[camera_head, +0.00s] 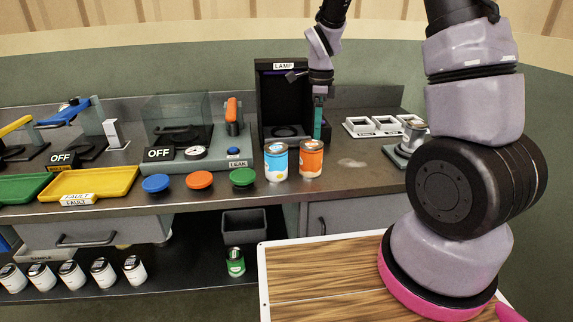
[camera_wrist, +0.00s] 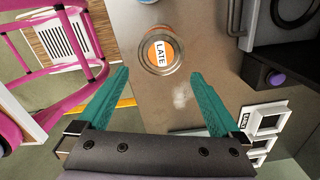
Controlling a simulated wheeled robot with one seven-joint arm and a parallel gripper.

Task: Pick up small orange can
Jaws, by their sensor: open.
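The small orange can (camera_head: 311,158) stands upright on the grey counter, near its front edge. A blue can (camera_head: 276,161) stands close to its left. My gripper (camera_head: 318,132) is just behind and above the orange can in the head view, with its teal fingers pointing down. In the wrist view, my gripper (camera_wrist: 159,74) is open and empty.
Behind stands a black LAMP box (camera_head: 283,100). Blue, orange and green buttons (camera_head: 243,177) line the front edge to the left. Bare counter (camera_head: 352,180) lies right of the orange can.

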